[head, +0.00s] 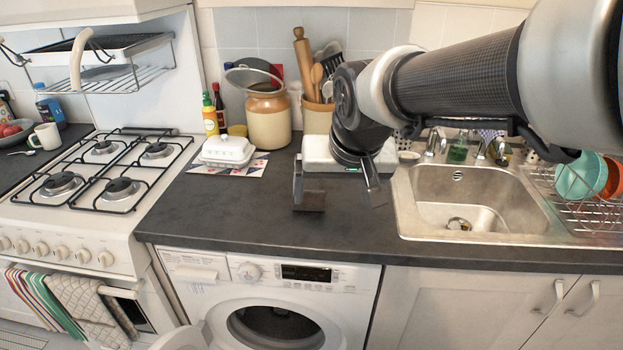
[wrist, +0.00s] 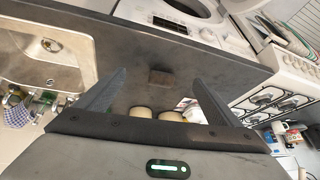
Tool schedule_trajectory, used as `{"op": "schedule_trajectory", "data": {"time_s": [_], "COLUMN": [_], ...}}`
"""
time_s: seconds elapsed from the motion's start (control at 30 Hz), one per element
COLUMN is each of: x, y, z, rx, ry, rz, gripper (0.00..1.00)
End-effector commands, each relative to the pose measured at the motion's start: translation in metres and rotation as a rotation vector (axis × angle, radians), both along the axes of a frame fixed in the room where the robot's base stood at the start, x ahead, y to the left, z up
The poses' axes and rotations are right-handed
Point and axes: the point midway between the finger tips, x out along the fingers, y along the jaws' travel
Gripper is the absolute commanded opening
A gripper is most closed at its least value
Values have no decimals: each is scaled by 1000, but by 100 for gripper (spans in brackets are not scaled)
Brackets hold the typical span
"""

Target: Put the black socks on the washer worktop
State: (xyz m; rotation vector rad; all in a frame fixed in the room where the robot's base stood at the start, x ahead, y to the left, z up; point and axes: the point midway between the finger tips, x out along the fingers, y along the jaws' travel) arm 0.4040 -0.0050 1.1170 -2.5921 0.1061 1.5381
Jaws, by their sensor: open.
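A small dark brownish-black block-like bundle (head: 310,201) lies on the dark worktop (head: 235,213) above the washer (head: 270,297). It may be the black socks, but its cloth is too small to make out. In the wrist view the bundle (wrist: 160,77) rests on the worktop, between the lines of the two fingers. My gripper (head: 338,192) is open above the worktop, with one finger beside or just behind the bundle in the head view. In the wrist view the fingers (wrist: 159,90) are spread wide, with nothing gripped between them.
A white butter dish (head: 227,151), jars and a utensil pot stand at the back. A sink (head: 470,200) is to the right, a gas hob (head: 108,172) to the left. The washer's round door (head: 183,337) seems to stand open. The worktop's front left is clear.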

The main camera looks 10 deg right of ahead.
Motion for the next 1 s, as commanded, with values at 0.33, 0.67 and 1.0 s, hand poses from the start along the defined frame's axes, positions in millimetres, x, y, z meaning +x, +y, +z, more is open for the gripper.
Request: {"op": "schedule_trajectory", "data": {"time_s": [0.33, 0.67, 1.0], "x": [-128, -135, -134], "y": [3, 4, 4], "z": [10, 8, 73], "rx": [-64, -72, -72], "ry": [5, 9, 8], "rz": [116, 126, 125], "gripper": [87, 87, 87]}}
